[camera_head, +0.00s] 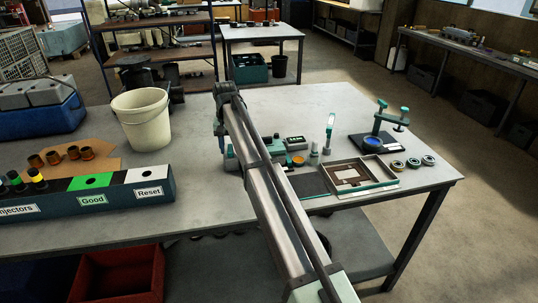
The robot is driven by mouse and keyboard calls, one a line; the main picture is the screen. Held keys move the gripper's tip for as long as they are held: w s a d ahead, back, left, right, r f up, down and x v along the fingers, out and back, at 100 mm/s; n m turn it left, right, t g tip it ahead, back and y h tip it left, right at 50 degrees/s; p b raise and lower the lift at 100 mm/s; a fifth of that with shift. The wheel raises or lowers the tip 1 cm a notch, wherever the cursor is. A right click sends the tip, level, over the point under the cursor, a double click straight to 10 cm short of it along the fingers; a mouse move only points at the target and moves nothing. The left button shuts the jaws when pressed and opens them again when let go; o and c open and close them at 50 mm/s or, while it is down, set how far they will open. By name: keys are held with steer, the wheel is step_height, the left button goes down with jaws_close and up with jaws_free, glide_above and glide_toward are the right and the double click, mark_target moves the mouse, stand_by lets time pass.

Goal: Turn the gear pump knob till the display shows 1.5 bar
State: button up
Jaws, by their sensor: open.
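A small dark unit with a pale display (295,141) stands on the workbench, just right of my arm; its reading is too small to make out. An orange round part (298,160), possibly a knob, sits just below it. A teal body (232,160) shows on the left side of my arm, partly hidden by it; I cannot tell whether this is the gear pump. My arm crosses the bench from the lower right up to the middle and covers part of this area. I cannot make out my gripper or its fingertips.
A shallow framed tray (392,184) lies right of my arm. A teal stand (390,117) with a blue round part and several rings is beyond it. A cream bucket (141,118) and a labelled sorting block (120,196) stand left. Bare bench (205,190) lies between.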

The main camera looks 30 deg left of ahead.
steer(key=shift+r, duration=2.5)
step_height(320, 180, up, 4)
